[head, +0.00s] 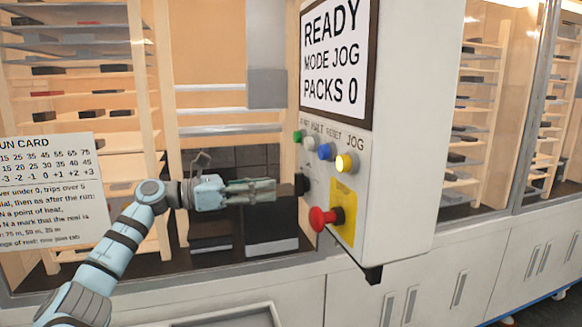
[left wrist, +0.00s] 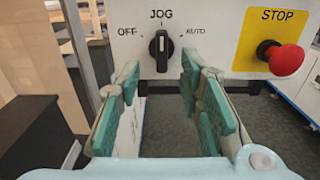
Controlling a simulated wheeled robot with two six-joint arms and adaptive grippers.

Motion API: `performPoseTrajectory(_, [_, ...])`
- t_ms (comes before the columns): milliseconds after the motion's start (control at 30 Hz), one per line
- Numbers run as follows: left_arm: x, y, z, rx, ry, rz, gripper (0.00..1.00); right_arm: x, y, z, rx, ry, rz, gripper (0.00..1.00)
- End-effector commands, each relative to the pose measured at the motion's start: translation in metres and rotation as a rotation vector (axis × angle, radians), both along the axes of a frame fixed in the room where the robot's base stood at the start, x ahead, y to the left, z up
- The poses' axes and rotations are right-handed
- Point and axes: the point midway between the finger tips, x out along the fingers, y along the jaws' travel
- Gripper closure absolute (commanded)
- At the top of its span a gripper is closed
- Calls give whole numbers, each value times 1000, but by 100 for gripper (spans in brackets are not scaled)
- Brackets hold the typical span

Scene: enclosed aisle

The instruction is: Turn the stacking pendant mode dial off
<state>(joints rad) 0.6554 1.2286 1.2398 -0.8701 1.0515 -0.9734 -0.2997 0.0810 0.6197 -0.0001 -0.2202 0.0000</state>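The stacking pendant (head: 405,130) is a pale box. Its black mode dial (left wrist: 161,50) sits between the labels OFF at left and AUTO at right, with JOG above. The dial's white mark points up to JOG. In the head view the dial (head: 301,185) is a dark knob at the panel's left edge. My left gripper (head: 275,191) points at it from the left. In the left wrist view its teal fingers (left wrist: 160,78) are apart, one either side of the dial's line, with nothing held. Contact with the dial cannot be told. My right gripper is not in view.
The red stop button (head: 324,218) stands out on a yellow plate, below the green, white, blue and yellow buttons (head: 346,163). The pendant screen (head: 334,60) reads READY, MODE JOG, PACKS 0. A run card (head: 50,190) is at left. Shelves (head: 85,70) stand behind.

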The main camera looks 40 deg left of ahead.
Motion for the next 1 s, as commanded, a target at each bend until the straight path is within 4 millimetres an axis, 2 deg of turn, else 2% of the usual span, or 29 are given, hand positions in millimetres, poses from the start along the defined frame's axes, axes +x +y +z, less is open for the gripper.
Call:
performPoseTrajectory(33, [12, -10, 12, -7, -5, -6, 67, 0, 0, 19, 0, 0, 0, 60])
performPoseTrajectory(100, [28, -21, 9, -8, -4, -5, 67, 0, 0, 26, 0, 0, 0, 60])
performPoseTrajectory(233, [47, -34, 5, -7, -3, -3, 67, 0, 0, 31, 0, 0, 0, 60])
performPoseTrajectory(400, [58, -41, 2, -4, 0, -1, 67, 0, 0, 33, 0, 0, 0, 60])
performPoseTrajectory(633, [58, -41, 0, -3, 1, 0, 67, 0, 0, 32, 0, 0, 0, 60])
performPoseTrajectory(667, [58, -41, 0, -3, 1, 0, 68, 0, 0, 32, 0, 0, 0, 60])
performPoseTrajectory(867, [58, -41, 0, -3, 1, 0, 100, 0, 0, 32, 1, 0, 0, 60])
performPoseTrajectory(1000, [58, -40, 0, -3, 1, 0, 100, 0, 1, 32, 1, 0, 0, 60])
